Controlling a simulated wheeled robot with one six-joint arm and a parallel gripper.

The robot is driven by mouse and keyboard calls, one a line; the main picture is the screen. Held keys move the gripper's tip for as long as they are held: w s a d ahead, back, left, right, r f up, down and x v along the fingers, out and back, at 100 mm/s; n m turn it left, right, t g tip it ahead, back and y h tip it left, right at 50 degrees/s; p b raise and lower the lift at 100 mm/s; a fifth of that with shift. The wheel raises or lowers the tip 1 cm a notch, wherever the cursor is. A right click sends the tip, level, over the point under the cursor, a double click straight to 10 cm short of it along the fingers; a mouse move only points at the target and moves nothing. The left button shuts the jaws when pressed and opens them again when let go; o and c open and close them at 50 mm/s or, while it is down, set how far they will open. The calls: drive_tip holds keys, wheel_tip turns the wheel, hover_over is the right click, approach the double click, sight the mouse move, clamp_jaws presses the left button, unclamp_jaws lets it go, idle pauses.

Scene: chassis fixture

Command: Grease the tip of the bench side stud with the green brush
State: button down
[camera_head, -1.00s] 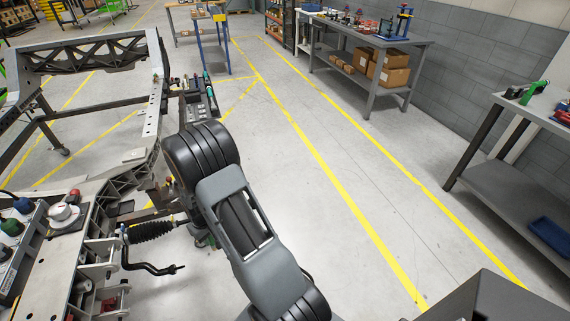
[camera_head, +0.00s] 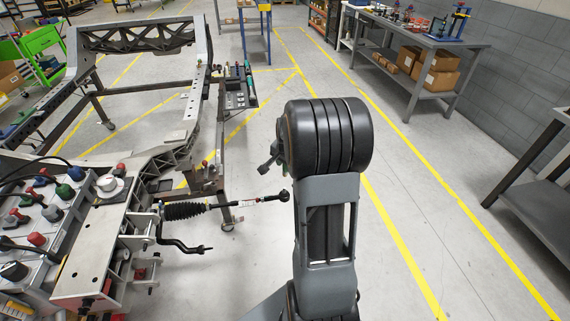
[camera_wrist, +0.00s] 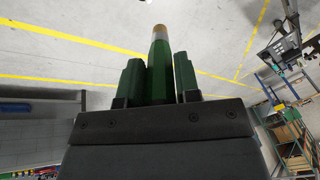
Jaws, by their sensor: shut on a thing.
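In the wrist view my gripper (camera_wrist: 158,68) has two green fingers closed on the green brush (camera_wrist: 160,50), whose dark green handle ends in a tan tip pointing away from the wrist. In the head view my gripper is mostly hidden behind my black wrist joint, with a dark part (camera_head: 268,160) showing at its left. A rod with a black bellows runs right from the chassis and ends in a dark ball-like end (camera_head: 284,195), probably the stud, just below that part. I cannot tell whether the brush touches it. No stud is clear in the wrist view.
The grey chassis frame (camera_head: 193,110) fills the left, with a bent black bar (camera_head: 183,246) below the rod. A tool rack (camera_head: 237,92) is on its far right side. Workbenches (camera_head: 420,40) stand at the right wall. The floor between is clear.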

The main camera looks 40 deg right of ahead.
sight(285, 175)
drive_tip(key=shift+f+b, duration=1.8)
drive_tip(key=shift+f, duration=0.95)
drive_tip(key=shift+s+a, duration=0.1)
drive_tip(key=shift+a, duration=0.1)
drive_tip(key=shift+f+b, duration=0.45)
drive_tip(key=shift+f, duration=0.05)
drive_tip(key=shift+a, duration=0.1)
drive_tip(key=shift+w+a, duration=0.2)
drive_tip(key=shift+a, duration=0.1)
drive_tip(key=shift+s+d, duration=0.1)
drive_tip(key=shift+d, duration=0.1)
drive_tip(key=shift+s+d, duration=0.3)
drive_tip(key=shift+d, duration=0.3)
drive_tip(key=shift+w+a, duration=0.1)
drive_tip(key=shift+a, duration=0.05)
